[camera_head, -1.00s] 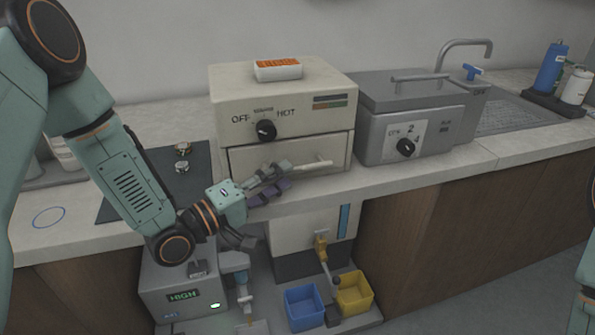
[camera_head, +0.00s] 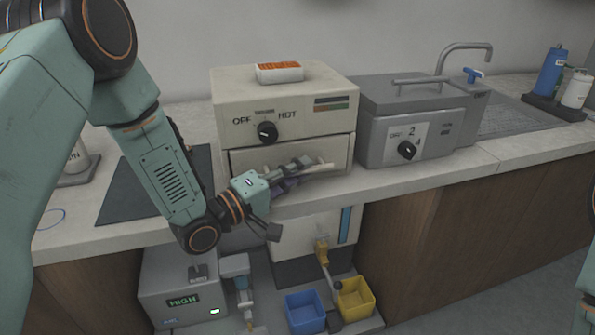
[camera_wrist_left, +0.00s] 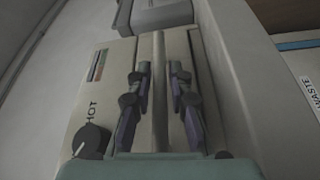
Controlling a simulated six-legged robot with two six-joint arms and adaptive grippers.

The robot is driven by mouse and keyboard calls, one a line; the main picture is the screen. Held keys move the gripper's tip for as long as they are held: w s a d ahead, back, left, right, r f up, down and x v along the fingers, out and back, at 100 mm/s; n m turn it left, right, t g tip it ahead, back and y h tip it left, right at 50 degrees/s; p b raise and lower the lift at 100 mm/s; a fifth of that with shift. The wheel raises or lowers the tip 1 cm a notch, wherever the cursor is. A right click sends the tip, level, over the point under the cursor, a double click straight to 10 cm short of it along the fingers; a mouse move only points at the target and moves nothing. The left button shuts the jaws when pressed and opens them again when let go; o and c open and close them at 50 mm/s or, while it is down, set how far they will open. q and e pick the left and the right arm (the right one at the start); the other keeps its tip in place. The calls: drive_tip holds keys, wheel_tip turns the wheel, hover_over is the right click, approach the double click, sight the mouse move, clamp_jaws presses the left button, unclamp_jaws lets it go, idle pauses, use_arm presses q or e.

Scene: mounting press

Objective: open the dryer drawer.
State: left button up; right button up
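The dryer (camera_head: 300,108) is a beige box on the counter with a black knob between OFF and HOT. Its drawer (camera_head: 243,160) sits below the knob and looks closed. The drawer's pale bar handle (camera_head: 325,167) sticks out in front and is partly hidden by my left gripper (camera_head: 292,170). In the left wrist view the handle (camera_wrist_left: 160,75) runs between the two fingers of my left gripper (camera_wrist_left: 160,92), with a gap on each side. The gripper is open around the handle. My right gripper is out of the picture; only a bit of that arm shows at the right edge.
A white tray with orange contents (camera_head: 279,72) sits on the dryer. A grey lidded bath (camera_head: 412,120) stands close on its right, then a sink (camera_head: 505,115). Below the counter are a grey HIGH unit (camera_head: 180,285), a blue bin (camera_head: 305,312) and a yellow bin (camera_head: 356,298).

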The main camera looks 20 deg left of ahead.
use_arm(q)
drive_tip(key=shift+d, duration=0.1)
clamp_jaws()
drive_tip(key=shift+s, duration=0.1)
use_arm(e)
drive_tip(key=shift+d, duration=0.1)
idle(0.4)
